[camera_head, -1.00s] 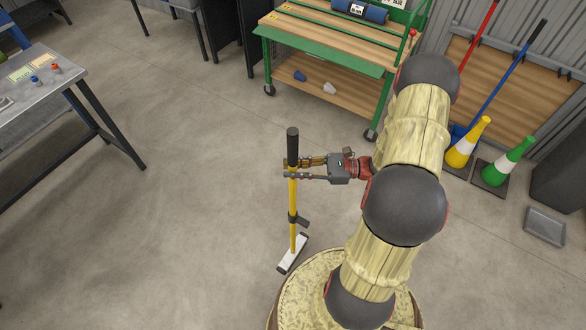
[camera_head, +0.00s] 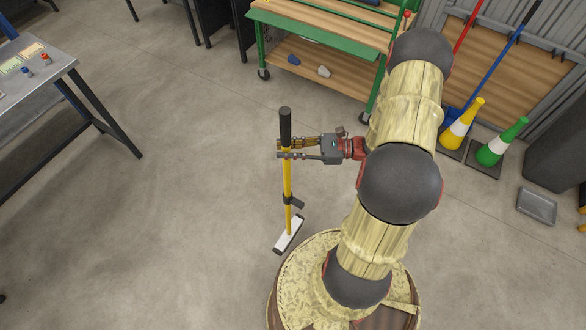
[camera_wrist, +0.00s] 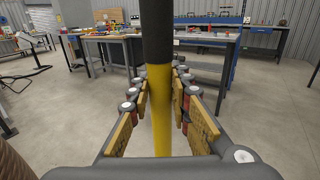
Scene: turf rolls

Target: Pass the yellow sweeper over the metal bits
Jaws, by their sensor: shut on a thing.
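The yellow sweeper (camera_head: 288,185) stands nearly upright in the head view, with a black grip on top and a white-and-black head (camera_head: 289,234) low at the floor beside my base. Whether the head touches the floor I cannot tell. My gripper (camera_head: 284,149) is shut on its yellow shaft just below the black grip. In the wrist view the shaft (camera_wrist: 160,110) runs between the fingers. I see no metal bits on the floor in these views.
A grey table (camera_head: 45,82) stands at the left. A green wheeled bench (camera_head: 320,38) is at the back. A yellow cone (camera_head: 462,124), a green cone (camera_head: 502,141) and a grey tray (camera_head: 537,204) are at the right. The concrete floor left of the sweeper is clear.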

